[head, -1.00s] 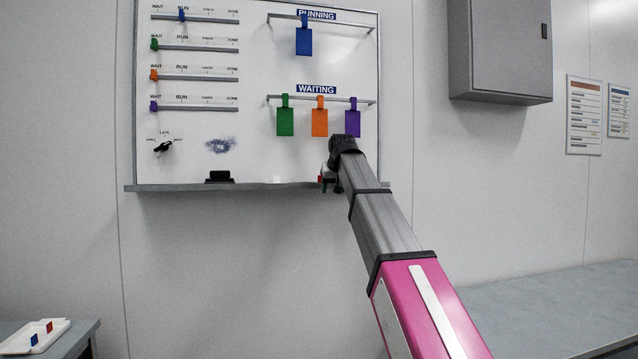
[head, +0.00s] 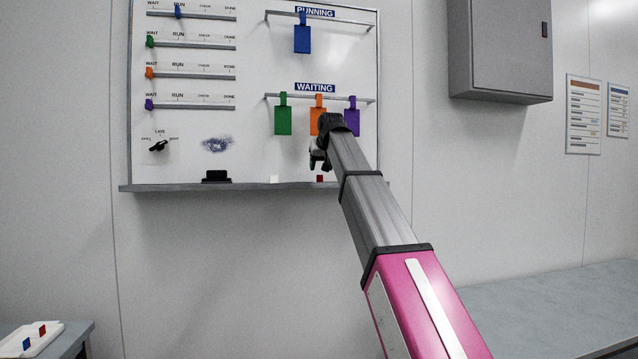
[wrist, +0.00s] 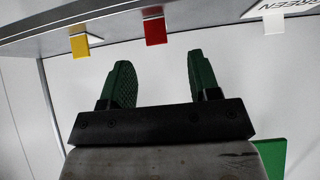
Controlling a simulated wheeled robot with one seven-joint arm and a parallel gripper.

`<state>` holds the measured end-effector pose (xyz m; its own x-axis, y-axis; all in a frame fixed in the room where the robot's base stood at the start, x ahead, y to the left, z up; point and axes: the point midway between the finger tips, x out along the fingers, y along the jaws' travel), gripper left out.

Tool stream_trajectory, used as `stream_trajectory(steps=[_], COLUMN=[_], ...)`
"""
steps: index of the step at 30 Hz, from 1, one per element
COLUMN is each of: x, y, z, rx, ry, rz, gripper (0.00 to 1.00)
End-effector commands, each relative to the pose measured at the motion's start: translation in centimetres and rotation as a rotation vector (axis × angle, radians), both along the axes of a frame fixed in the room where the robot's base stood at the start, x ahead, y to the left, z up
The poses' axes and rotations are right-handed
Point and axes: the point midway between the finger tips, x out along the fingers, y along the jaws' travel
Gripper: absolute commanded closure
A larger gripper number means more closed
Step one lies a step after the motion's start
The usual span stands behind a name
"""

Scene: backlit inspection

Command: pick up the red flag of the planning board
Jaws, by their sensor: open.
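The red flag (head: 320,179) is a small red tab at the bottom ledge (head: 240,187) of the white planning board (head: 225,115). In the wrist view the red flag (wrist: 155,31) stands out from the ledge between a yellow flag (wrist: 80,45) and a white flag (wrist: 273,21). My gripper (head: 317,157) is above the red flag in the head view, in front of the board. In the wrist view my gripper (wrist: 160,80) has its two green fingers apart with nothing between them. The red flag lies just beyond the fingertips, roughly centred between them, not touching.
Green (head: 283,120), orange (head: 317,115) and purple (head: 351,122) cards hang from the WAITING rail close to my gripper. A black eraser (head: 216,177) sits on the ledge. A white tray (head: 14,346) at lower left holds small blue and red pieces. A grey cabinet (head: 500,50) hangs at right.

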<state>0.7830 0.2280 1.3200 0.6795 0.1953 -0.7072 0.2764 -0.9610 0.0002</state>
Motion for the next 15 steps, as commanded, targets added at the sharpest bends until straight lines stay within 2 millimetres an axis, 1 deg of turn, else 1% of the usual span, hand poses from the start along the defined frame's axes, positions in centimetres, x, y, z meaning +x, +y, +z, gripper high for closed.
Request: stream_trajectory(steps=[5,9,12,15], x=[1.1,2.4,3.1,3.2], y=[0.1,0.3,0.5,0.6], z=[-1.5,-3.0,-3.7,-3.9], rx=[0.000,0.000,0.000,0.000], ry=[0.001,0.001,0.000,-0.001], rz=[0.000,0.000,0.000,0.000], gripper=[0.44,0.44,0.44,0.44])
